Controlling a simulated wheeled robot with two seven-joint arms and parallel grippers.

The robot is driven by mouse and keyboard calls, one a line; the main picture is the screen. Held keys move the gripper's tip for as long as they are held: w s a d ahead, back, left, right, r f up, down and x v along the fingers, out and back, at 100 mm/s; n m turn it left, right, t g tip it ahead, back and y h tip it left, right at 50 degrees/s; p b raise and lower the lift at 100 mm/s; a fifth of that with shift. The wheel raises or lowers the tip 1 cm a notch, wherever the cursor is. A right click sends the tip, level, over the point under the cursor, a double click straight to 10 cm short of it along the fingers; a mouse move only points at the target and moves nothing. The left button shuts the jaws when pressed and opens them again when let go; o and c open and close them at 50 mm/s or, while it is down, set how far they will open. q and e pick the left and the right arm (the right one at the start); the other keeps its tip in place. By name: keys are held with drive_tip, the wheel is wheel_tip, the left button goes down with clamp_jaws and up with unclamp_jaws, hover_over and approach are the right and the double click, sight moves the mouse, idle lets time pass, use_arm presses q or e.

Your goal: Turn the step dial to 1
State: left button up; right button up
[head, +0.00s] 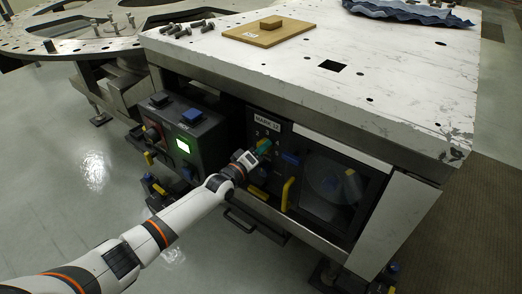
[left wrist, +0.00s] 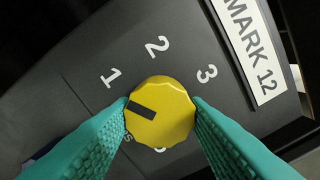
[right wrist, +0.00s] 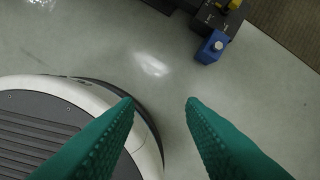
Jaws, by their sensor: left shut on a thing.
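The step dial (left wrist: 172,100) is a round yellow knob on a dark panel, with a black pointer mark. The pointer aims left and slightly up, between the 1 (left wrist: 110,77) and a partly hidden label lower down, nearer the 1. The 2 and 3 are printed further round. My left gripper (left wrist: 162,102) is shut on the dial, one green finger on each side. In the head view my left gripper (head: 263,148) reaches the panel under the MARK 12 label (head: 266,121) and largely hides the dial. My right gripper (right wrist: 160,100) is open and empty above the floor.
A yellow handle (head: 287,193) and a windowed compartment (head: 340,185) are to the right. The worktable (head: 350,100) overhangs the panel, carrying bolts and a wooden block.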

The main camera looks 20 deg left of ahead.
use_arm(q)
drive_tip(key=shift+f, duration=0.1)
drive_tip(key=o, duration=1)
drive_tip(key=shift+s, duration=0.1)
drive_tip(key=p+v, duration=0.2)
drive_tip(key=v, duration=1)
use_arm(e)
drive_tip(key=s+f, duration=0.4)
drive_tip(key=f, duration=0.2)
drive_tip(key=shift+s+d+f, duration=0.25)
drive_tip(key=shift+s+d, duration=0.1)
drive_tip(key=shift+s, duration=0.05)
